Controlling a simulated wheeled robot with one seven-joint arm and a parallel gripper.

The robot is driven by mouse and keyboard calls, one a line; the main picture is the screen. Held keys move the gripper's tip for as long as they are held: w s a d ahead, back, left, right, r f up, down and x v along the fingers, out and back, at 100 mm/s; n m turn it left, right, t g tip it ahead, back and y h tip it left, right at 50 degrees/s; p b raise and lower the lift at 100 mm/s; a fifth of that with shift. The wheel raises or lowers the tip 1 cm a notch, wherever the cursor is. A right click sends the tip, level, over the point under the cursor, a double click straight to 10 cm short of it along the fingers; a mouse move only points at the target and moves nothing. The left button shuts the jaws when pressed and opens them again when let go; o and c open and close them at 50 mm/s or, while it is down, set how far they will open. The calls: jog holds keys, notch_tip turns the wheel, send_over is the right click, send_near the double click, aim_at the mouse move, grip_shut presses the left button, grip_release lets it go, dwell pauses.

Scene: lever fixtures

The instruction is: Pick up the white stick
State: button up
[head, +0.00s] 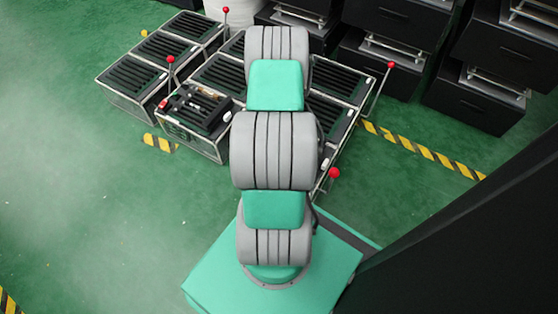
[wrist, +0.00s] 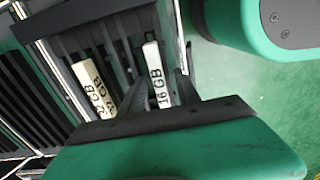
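Two white sticks show in the wrist view. One, marked 16 GB (wrist: 157,76), stands in front of my gripper. The other, with a partly readable GB label (wrist: 94,86), lies to its left in a dark slotted holder. My gripper (wrist: 164,82) has dark fingers on either side of the 16 GB stick, and they look apart. Whether a finger touches the stick I cannot tell. In the head view my arm hides the gripper.
Several slotted black boxes with metal frames and red-knobbed levers (head: 170,60) stand on the green floor. A black slotted fixture (head: 197,108) sits left of my arm. Black drawer units (head: 478,92) stand at the right. The floor at the left is clear.

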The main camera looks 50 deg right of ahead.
grip_shut()
jog(key=shift+r, duration=0.1)
dwell(0.5)
